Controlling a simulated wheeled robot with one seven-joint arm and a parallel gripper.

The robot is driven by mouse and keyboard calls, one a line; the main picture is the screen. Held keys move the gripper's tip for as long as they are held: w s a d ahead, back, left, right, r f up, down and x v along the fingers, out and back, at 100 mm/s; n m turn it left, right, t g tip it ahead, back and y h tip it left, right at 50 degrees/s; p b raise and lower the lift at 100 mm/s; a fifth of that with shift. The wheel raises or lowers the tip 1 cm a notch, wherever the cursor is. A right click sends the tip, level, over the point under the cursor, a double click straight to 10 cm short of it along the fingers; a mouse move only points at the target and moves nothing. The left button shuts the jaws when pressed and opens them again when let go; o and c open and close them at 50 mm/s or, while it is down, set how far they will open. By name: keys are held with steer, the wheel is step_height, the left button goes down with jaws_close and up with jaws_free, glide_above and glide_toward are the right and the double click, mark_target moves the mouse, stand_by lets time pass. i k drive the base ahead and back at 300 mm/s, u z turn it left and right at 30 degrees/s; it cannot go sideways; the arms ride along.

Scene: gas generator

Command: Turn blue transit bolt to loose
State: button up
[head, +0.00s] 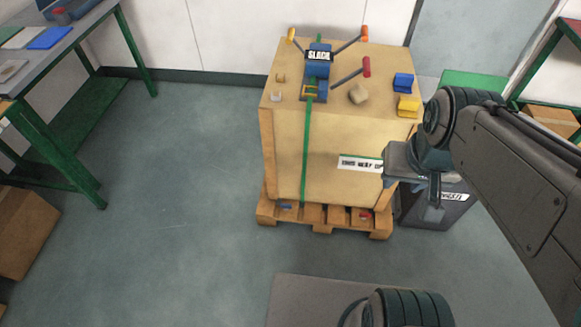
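A small blue piece (285,205) sits low on the front left of the pallet (325,225) under the wooden crate (340,130). It may be the blue transit bolt, but it is too small to read its setting. A similar red piece (364,215) sits at the pallet's front right. A blue block (403,82) is on the crate's top right. My gripper (434,205) hangs in front of the crate's right side, apart from the blue piece. Its fingers point down and overlap in view, so their opening is unclear.
A blue strap ratchet marked SLACK (318,70) with coloured handles sits on the crate, on a green strap (307,150). A yellow block (408,106) is nearby. A dark bin (435,212) stands right of the crate. The floor left is clear, up to a green-legged bench (75,120).

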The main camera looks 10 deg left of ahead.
mark_target(286, 206)
steer(key=k, duration=0.5)
steer(key=u, duration=0.65)
steer(key=i, duration=1.05)
steer(key=z, duration=0.05)
